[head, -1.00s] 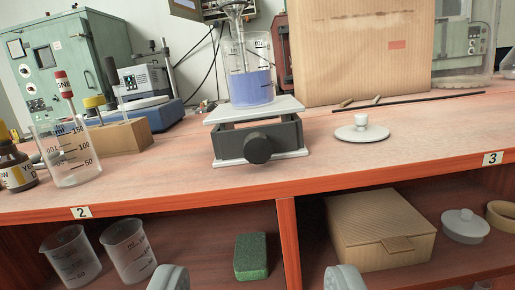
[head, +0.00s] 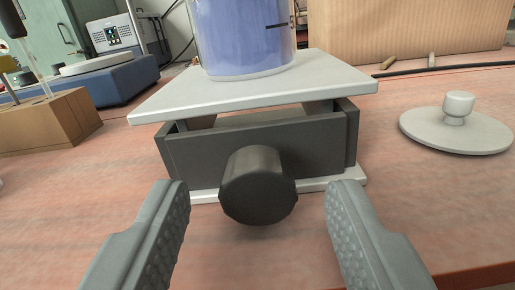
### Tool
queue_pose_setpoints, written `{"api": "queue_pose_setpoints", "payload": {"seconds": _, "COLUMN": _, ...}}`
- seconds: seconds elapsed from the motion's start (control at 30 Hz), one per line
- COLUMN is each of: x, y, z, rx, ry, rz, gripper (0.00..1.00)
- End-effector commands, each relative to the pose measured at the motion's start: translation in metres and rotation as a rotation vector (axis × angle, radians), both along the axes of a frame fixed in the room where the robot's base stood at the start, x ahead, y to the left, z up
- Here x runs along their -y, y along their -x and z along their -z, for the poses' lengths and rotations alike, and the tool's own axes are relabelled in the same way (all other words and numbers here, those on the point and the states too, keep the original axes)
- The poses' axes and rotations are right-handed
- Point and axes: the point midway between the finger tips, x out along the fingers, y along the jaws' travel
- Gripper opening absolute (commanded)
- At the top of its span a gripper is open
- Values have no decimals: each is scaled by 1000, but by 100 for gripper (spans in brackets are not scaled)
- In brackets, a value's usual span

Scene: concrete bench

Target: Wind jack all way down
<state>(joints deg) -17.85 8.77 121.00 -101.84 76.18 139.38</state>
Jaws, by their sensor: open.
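The lab jack has a pale top plate (head: 300,88), a dark frame (head: 315,138) and a pale base. Its black round knob (head: 258,188) faces me at the front. A gap shows between the top plate and the frame, so the jack is partly raised. A glass beaker of blue liquid (head: 243,38) stands on the top plate; its upper part is out of view. My gripper (head: 257,200) is open, with one grey finger on each side of the knob and clear space between each finger and the knob. Nothing is held.
A white lid with a knob handle (head: 456,128) lies on the bench right of the jack. A wooden block (head: 45,120) and a blue device (head: 100,80) stand at left. A cardboard panel (head: 400,28) and dark rod are behind. The bench front edge is at lower right.

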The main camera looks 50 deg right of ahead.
Motion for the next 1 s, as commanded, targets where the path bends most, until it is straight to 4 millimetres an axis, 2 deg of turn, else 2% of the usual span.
{"api": "queue_pose_setpoints", "payload": {"seconds": 0.2, "x": 11, "y": -8, "z": 0, "rx": 0, "ry": 0, "rz": -1, "gripper": 49}}
{"api": "queue_pose_setpoints", "payload": {"seconds": 0.47, "x": 12, "y": -8, "z": 0, "rx": 0, "ry": 0, "rz": -1, "gripper": 49}}
{"api": "queue_pose_setpoints", "payload": {"seconds": 0.5, "x": 12, "y": -8, "z": 0, "rx": 0, "ry": 0, "rz": -1, "gripper": 47}}
{"api": "queue_pose_setpoints", "payload": {"seconds": 0.7, "x": 11, "y": -8, "z": 0, "rx": 0, "ry": 0, "rz": -1, "gripper": 7}}
{"api": "queue_pose_setpoints", "payload": {"seconds": 0.73, "x": 11, "y": -8, "z": 0, "rx": 0, "ry": 0, "rz": -1, "gripper": 4}}
{"api": "queue_pose_setpoints", "payload": {"seconds": 1.0, "x": 11, "y": -8, "z": 0, "rx": -63, "ry": 46, "rz": -1, "gripper": 4}}
